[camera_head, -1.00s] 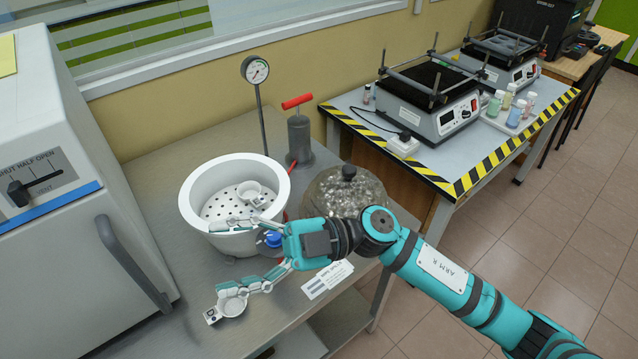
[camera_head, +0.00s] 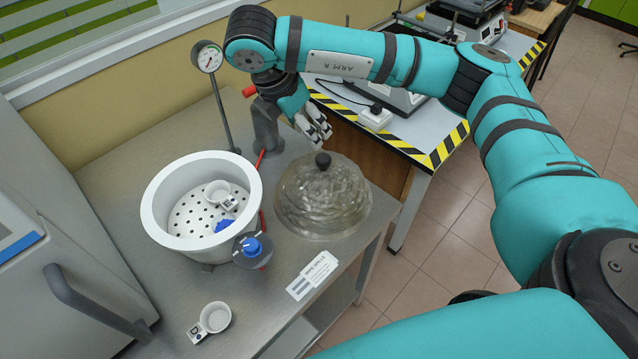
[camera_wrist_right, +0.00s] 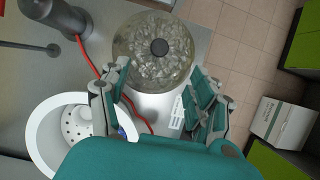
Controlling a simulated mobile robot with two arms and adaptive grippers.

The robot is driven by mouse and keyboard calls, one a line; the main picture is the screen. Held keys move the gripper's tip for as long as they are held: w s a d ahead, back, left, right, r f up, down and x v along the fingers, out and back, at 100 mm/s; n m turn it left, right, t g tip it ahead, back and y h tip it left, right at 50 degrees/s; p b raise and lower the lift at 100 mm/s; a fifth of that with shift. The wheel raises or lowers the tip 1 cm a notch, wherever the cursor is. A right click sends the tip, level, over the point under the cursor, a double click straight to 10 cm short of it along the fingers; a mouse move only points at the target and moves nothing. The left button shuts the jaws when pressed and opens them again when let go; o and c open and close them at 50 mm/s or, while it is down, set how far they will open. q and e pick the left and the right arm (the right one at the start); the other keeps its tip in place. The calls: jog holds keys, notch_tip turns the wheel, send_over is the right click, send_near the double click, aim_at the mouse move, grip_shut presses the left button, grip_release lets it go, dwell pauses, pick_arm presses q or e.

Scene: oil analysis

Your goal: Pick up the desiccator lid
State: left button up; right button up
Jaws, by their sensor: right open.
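The desiccator lid (camera_head: 322,200) is a clear, domed glass cover with a black knob (camera_head: 323,160). It rests on the metal table, to the right of the white desiccator bowl (camera_head: 155,212). In the right wrist view the lid (camera_wrist_right: 140,68) lies ahead of the fingers, knob facing the camera. My right gripper (camera_head: 318,128) is above and behind the lid in the head view, pointing down. In the wrist view its fingers (camera_wrist_right: 160,95) are spread apart with nothing between them. My left gripper is not in view.
A pump with a red handle (camera_head: 265,125) and a gauge on a post (camera_head: 208,58) stand behind the bowl. A small cup (camera_head: 214,317) and a paper label (camera_head: 312,275) lie in front. A striped-edge table (camera_head: 440,150) adjoins at right.

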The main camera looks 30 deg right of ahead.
send_near(323, 157)
jog(key=x, duration=0.5)
jog(key=shift+d+b, duration=0.1)
jog(key=shift+b, duration=0.25)
jog(key=shift+d+f, duration=0.1)
jog(key=shift+f, duration=0.15)
jog(key=p+x, duration=0.2)
jog(key=x, duration=0.2)
jog(key=shift+f, duration=0.45)
grip_shut()
jog(key=shift+r, duration=0.1)
